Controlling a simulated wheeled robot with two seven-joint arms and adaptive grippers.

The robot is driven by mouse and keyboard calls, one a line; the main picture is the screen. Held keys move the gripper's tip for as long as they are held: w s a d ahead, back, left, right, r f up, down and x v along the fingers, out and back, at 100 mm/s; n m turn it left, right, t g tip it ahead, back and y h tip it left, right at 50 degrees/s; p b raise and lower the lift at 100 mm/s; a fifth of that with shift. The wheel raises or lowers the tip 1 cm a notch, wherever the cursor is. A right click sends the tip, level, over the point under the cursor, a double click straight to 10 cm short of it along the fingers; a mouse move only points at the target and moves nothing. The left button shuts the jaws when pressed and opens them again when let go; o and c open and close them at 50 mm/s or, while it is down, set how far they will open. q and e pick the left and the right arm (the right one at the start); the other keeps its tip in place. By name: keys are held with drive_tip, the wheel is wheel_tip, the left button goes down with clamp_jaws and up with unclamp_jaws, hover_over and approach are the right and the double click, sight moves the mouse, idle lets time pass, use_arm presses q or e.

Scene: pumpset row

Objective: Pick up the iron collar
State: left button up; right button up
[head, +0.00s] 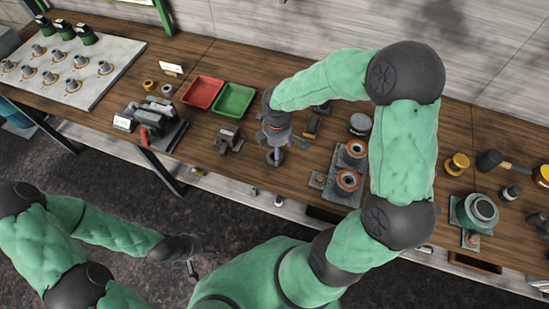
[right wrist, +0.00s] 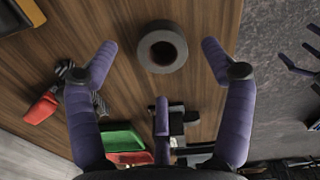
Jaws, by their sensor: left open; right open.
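The iron collar (right wrist: 162,47) is a dark grey ring with a central hole. It lies flat on the wooden bench, and in the right wrist view it shows between and a little beyond my right gripper's fingertips. In the head view the collar (head: 275,158) shows partly, near the bench's front edge, just below my right gripper (head: 284,140). My right gripper is open and empty, with its purple fingers apart and not touching the collar. My left gripper (head: 192,252) is open and empty, away from the bench over the dark floor.
Red (head: 203,93) and green (head: 235,100) trays stand left of the right gripper. A dark metal fixture (head: 229,140) is close on its left. A plate with orange-ringed parts (head: 348,180) is on its right. The bench (head: 200,155) is bare between the fixtures.

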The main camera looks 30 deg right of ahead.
wheel_tip(320, 180, down, 5)
drive_tip(key=shift+b, duration=0.75)
drive_tip(key=c, duration=1.6)
